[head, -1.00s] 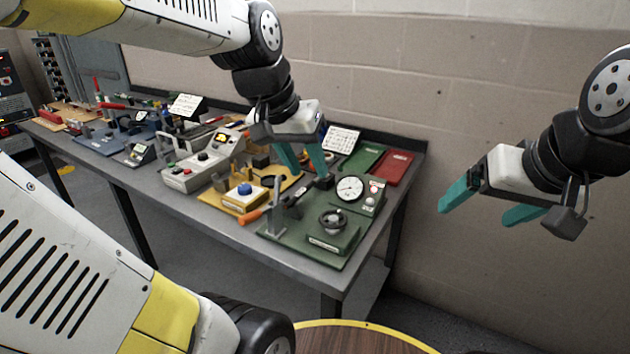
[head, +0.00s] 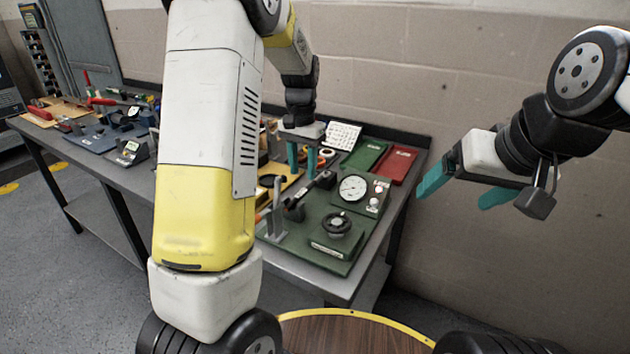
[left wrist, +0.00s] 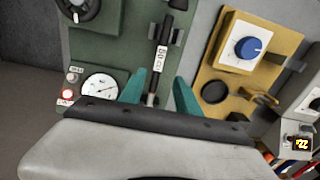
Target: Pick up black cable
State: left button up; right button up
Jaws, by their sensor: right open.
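No plainly flexible black cable can be made out. A black rod-like piece with a pale label (left wrist: 161,45) lies on the green panel (left wrist: 120,47); it also shows in the head view (head: 321,182). My left gripper (head: 302,168) hangs over the back of the green panel, near this piece's far end. In the left wrist view its teal fingers (left wrist: 161,80) are apart, with the piece's near end in line between them; contact cannot be told. My right gripper (head: 456,197) is open and empty, in the air right of the bench.
The green panel has a gauge (head: 353,187) and a black knob (head: 337,223). A yellow board with a blue button (left wrist: 248,48) lies beside it. Red (head: 397,165) and green trays stand behind. My left arm hides the bench's middle. A round wooden table (head: 345,335) is in front.

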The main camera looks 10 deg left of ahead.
aim_at(309, 188)
pick_arm(q)
jog(key=f, duration=0.5)
jog(key=shift+s+d+f, duration=0.15)
jog(key=shift+s+f, duration=0.05)
jog(key=shift+f, duration=0.1)
grip_shut()
dwell(1.1)
